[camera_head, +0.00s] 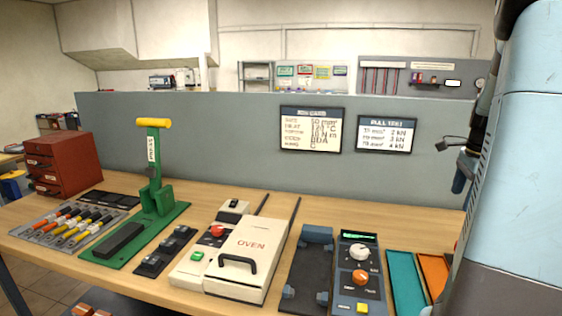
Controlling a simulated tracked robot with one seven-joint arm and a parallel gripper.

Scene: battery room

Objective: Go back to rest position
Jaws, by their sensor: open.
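My gripper (457,163) shows at the right, dark and seen from the side, in front of the grey partition and above the bench. It is open and holds nothing that I can see. My pale blue arm covers the right edge of the view and hides part of it. The gripper is apart from the bench and everything on it.
The wooden bench (330,208) holds a green lever press (157,195), a white oven (245,255), a control box (358,270), a dark fixture (308,275), teal and orange trays (405,280) and a red drawer cabinet (65,165). A grey partition (230,140) stands behind.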

